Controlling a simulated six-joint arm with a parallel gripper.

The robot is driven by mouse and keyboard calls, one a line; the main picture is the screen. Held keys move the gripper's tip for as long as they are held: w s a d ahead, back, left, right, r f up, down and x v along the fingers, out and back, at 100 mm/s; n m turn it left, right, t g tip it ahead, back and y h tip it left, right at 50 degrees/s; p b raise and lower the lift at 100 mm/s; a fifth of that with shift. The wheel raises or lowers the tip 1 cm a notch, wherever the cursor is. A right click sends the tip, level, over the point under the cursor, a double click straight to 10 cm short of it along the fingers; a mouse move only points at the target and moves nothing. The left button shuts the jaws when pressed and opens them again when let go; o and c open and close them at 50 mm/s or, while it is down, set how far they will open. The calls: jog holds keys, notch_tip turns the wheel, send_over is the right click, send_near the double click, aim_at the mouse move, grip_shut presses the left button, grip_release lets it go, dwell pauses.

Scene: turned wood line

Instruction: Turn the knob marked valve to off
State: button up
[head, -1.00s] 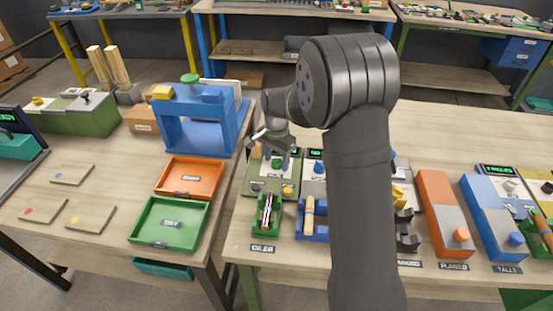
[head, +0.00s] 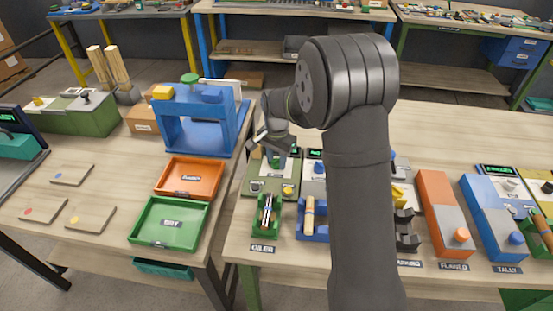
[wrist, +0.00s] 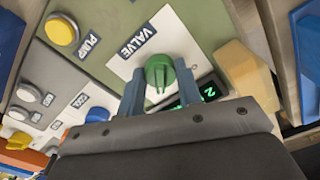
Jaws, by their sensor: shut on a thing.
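The green valve knob (wrist: 160,72) sits on a white plate with the printed word VALVE (wrist: 132,42), on a green panel (wrist: 185,12). In the wrist view my gripper (wrist: 160,88) has one blue finger on each side of the knob and is shut on it. The knob's ridge runs roughly along the fingers' direction. In the head view my gripper (head: 276,160) is down at the green panel (head: 257,172), and its fingers largely hide the knob. No off mark is readable.
A yellow button (wrist: 62,30) marked PUMP is on the same panel. A green-lit display (wrist: 208,92) and a tan block (wrist: 245,72) lie close beside the fingers. A blue press frame (head: 197,125) stands left of my gripper in the head view.

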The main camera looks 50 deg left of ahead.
aim_at(277, 159)
jog(key=n, duration=0.8)
jog(key=shift+n, duration=0.4)
jog(key=n, duration=0.4)
jog(key=shift+n, duration=1.9)
jog(key=shift+w, duration=0.1)
jog(key=o, duration=1)
notch_tip(277, 159, up, 17)
jog(key=shift+r, duration=0.2)
